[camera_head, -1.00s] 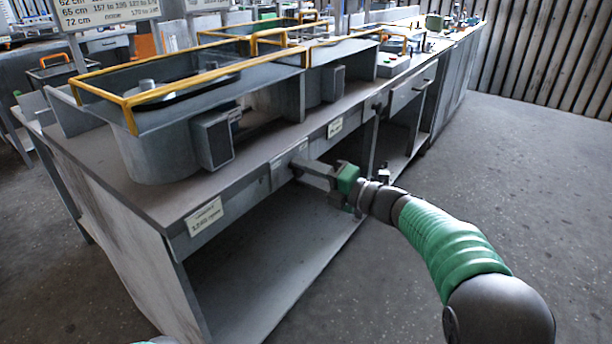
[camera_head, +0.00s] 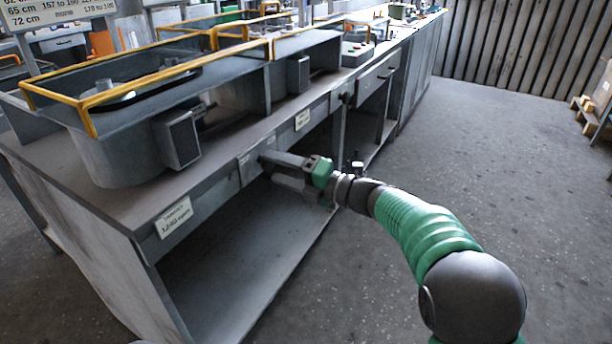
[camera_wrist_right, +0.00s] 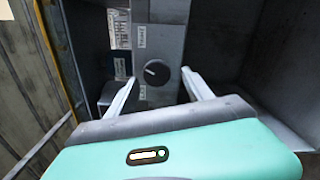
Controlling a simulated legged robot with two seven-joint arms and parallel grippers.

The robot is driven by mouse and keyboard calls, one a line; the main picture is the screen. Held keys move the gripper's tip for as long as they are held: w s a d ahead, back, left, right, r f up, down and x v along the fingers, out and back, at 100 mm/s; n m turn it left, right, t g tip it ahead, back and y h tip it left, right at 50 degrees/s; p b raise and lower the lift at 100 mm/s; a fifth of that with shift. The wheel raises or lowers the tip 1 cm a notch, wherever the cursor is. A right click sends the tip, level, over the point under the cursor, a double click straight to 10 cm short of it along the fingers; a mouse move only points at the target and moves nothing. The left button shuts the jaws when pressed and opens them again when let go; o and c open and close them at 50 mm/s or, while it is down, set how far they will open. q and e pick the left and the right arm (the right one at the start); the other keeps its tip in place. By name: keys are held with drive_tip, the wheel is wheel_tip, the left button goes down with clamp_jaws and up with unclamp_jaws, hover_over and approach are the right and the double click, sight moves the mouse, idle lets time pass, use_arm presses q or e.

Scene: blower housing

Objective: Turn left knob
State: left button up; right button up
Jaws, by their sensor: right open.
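A round dark knob (camera_wrist_right: 156,72) with a white pointer line sits on a grey panel in the right wrist view, between small labels. My right gripper (camera_wrist_right: 160,77) is open, with one finger on each side of the knob in that picture. I cannot tell whether the fingers touch it. In the head view my right gripper (camera_head: 270,170) is at the bench's front panel, left of a white label. The knob there is largely hidden by the fingers. A second dark knob (camera_head: 343,98) shows farther right along the front. My left gripper is not in view.
The grey bench (camera_head: 110,215) has an open shelf space below the front panel. Dark boxes (camera_head: 178,138) and yellow-railed housings (camera_head: 90,112) stand on top. The floor (camera_head: 480,180) to the right is clear, with a wooden pallet (camera_head: 585,108) at the right edge.

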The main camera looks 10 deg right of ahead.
drive_tip(key=p+v, duration=0.3)
drive_tip(key=v, duration=1.2)
drive_tip(key=shift+d+p, duration=0.25)
drive_tip(key=shift+p, duration=0.05)
drive_tip(key=shift+s, duration=0.15)
